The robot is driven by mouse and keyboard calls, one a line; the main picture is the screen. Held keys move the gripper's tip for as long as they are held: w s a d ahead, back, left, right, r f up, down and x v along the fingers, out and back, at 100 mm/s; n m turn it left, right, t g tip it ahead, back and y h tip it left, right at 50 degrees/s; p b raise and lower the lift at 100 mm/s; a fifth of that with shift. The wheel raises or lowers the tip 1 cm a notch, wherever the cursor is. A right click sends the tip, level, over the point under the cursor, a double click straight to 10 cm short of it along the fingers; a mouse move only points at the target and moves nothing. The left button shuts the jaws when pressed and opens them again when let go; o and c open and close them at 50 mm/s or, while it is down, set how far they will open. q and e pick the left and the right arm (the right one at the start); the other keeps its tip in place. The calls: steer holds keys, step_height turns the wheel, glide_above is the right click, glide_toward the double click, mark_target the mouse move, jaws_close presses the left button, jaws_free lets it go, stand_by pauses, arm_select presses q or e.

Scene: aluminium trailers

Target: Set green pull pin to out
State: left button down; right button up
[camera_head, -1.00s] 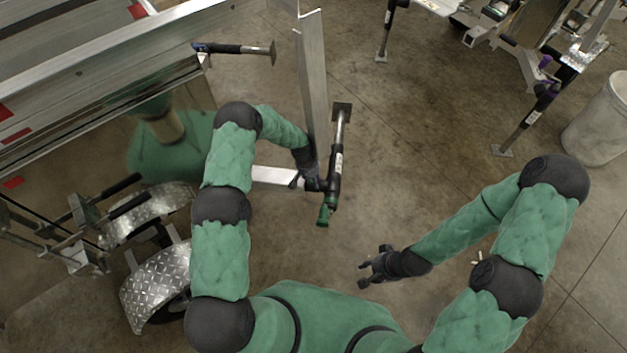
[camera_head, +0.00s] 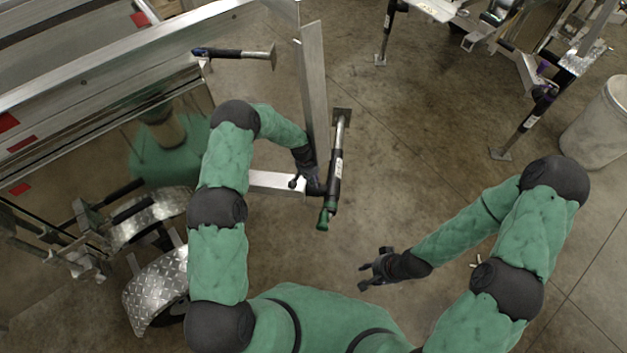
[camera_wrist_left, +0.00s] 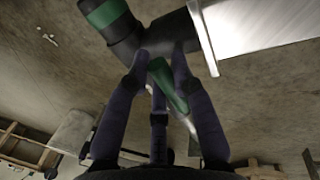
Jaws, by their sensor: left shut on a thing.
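The green pull pin (camera_wrist_left: 165,85) shows in the left wrist view between the fingers of my left gripper (camera_wrist_left: 158,70), beside the dark pivot of the trailer jack. My left gripper is shut on it. In the head view my left gripper (camera_head: 308,182) is at the jack (camera_head: 336,165), where the jack meets the aluminium bar (camera_head: 276,181); the pin is hidden there. The jack has a green-capped end (camera_head: 323,218); its green band also shows in the wrist view (camera_wrist_left: 103,13). My right gripper (camera_head: 371,270) is open and empty over the floor.
The aluminium trailer (camera_head: 110,65) fills the left, with a diamond-plate fender (camera_head: 155,292) lower down. An upright beam (camera_head: 315,85) stands just behind my left gripper. Another jack (camera_head: 528,122) and a pale bin (camera_head: 600,125) are at the right. The middle floor is clear.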

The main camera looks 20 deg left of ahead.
arm_select(q)
steer(key=shift+r, duration=0.15)
steer(key=c, duration=1.3)
jaws_free()
step_height(320, 180, up, 12)
steer(key=a, duration=0.2)
steer(key=shift+s+a, duration=0.15)
steer(key=shift+s+f, duration=0.1)
steer(key=shift+f, duration=0.1)
